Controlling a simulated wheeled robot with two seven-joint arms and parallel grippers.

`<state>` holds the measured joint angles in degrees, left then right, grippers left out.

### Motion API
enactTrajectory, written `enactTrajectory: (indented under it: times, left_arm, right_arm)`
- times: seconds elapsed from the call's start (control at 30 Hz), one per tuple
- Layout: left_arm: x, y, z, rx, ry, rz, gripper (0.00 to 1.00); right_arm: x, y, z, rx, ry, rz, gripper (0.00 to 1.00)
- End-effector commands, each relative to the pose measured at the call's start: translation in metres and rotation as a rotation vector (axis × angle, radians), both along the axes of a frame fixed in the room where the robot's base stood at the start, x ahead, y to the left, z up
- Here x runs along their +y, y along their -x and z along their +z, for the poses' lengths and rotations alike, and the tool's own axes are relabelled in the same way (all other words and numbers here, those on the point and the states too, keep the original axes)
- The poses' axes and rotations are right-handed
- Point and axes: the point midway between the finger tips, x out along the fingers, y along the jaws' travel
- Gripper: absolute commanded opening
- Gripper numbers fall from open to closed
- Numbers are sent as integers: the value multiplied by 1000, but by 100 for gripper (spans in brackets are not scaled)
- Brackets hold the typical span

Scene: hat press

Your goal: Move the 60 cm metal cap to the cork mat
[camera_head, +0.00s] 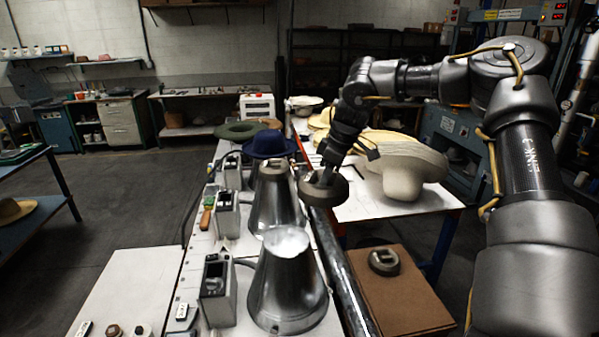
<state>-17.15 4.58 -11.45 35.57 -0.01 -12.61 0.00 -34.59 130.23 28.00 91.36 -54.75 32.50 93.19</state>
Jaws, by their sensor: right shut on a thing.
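My right gripper (328,166) reaches in from the upper right and is shut on a dark round metal cap (324,190). The cap hangs in the air just right of the rear metal cone, above the bench edge. The brown cork mat (412,308) lies at the lower right, nearer to me than the held cap. A second dark round cap (384,261) with a raised grip rests on the mat's far part. No size marking on either cap is readable. My left gripper is not in view.
Two shiny metal cones, front (287,285) and rear (275,205), stand on the white bench beside grey control boxes. A blue hat (268,144) sits behind the rear cone. Pale hat bodies (405,165) lie on a table at right. The mat's near part is clear.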

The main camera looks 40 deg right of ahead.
Motion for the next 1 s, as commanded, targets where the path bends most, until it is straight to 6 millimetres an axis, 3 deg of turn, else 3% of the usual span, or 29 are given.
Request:
enactTrajectory:
  times: [0.2, 0.4, 0.63, 1.0]
  left_arm:
    - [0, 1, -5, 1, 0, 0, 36]
    - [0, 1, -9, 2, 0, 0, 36]
    - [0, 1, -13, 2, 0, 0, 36]
    - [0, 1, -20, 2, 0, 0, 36]
  right_arm:
    - [-70, 48, -21, -9, -6, -195, 0]
    - [-121, 99, -45, -10, -5, -352, 0]
    - [-149, 141, -71, -10, -3, -463, 0]
    - [-169, 199, -119, -6, 2, -589, 0]
